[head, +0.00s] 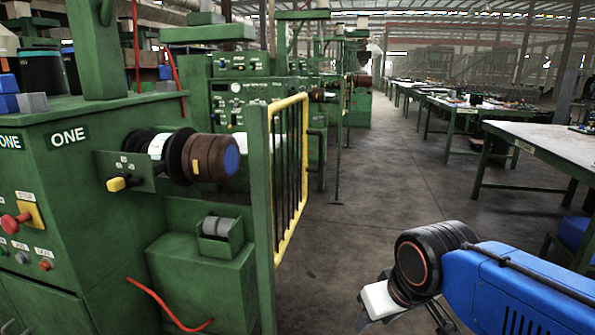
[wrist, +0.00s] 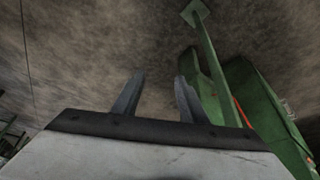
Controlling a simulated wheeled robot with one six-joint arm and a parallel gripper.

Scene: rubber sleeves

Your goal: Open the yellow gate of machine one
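The yellow gate (head: 303,160), a yellow tube frame with dark upright bars, stands beside machine one (head: 75,200) in the head view. Its near side is next to a tall green post (head: 259,215), and it runs away from me along the aisle. I cannot tell whether it is latched. My gripper (head: 402,330) is at the lower right of the head view, to the right of the gate and apart from it, partly cut off by the bottom edge. In the wrist view my gripper (wrist: 155,82) has two spread fingers with nothing between them.
Machine one carries a brown and black roller (head: 205,158), a yellow-tipped lever (head: 118,184) and a red button (head: 14,221). A red hose (head: 160,305) hangs low. Worktables (head: 560,145) line the right. The aisle floor (head: 390,185) between is clear. The wrist view shows floor and a green post (wrist: 212,60).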

